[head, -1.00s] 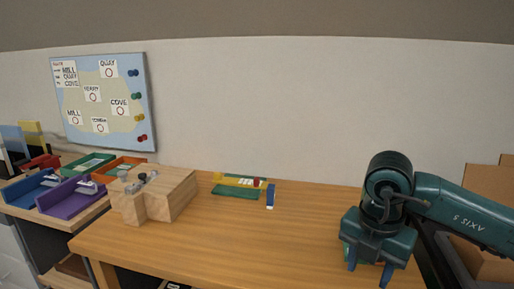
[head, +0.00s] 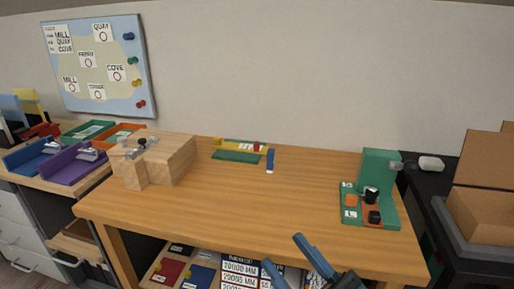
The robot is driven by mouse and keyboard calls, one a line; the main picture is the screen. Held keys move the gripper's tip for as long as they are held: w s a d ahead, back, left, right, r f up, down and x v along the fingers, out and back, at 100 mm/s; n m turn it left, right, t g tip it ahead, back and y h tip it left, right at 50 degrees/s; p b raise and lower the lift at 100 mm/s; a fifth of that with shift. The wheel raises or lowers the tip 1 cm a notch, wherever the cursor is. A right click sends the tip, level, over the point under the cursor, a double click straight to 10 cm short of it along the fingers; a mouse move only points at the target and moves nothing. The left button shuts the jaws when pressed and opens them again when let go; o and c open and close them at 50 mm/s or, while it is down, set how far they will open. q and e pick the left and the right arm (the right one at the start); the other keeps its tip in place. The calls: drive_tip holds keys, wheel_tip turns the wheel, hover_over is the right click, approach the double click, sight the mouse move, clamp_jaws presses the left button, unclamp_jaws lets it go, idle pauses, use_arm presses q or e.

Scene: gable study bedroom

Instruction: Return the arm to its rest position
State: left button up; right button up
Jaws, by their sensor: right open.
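My right gripper (head: 283,250) is at the bottom of the head view, in front of the desk's front edge. Its two blue fingers are spread apart with nothing between them, and part of its dark teal body is cut off by the frame. The wooden desk (head: 220,212) lies behind it. My left gripper is not in view.
A green stand (head: 378,178) with black and orange parts is on the desk's right end. A wooden block (head: 172,165) is at left, a green and yellow holder (head: 237,156) at the back. Below are labelled books (head: 238,272). The desk's middle is clear.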

drive_tip(key=s+d+f+m+g+h, duration=0.2)
drive_tip(key=s+d+f+m+h, duration=0.25)
drive_tip(key=f, duration=0.45)
drive_tip(key=s+d+f+m+g+h, duration=0.1)
drive_tip(key=d+f+m+h, duration=0.35)
drive_tip(key=f+h, duration=0.4)
use_arm(q)
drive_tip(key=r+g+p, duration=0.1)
drive_tip(key=p, duration=0.5)
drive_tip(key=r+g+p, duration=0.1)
drive_tip(key=p, duration=0.5)
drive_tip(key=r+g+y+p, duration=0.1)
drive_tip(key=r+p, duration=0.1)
drive_tip(key=p, duration=0.4)
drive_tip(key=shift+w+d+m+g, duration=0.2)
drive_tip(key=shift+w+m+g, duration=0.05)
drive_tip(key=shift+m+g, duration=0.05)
use_arm(e)
drive_tip(key=r+g, duration=0.2)
drive_tip(key=w+r+g, duration=0.1)
drive_tip(key=r, duration=0.1)
drive_tip(key=shift+d+n+g, duration=0.15)
drive_tip(key=shift+n+g, duration=0.25)
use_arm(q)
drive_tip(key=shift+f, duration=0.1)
use_arm(e)
drive_tip(key=shift+f, duration=0.1)
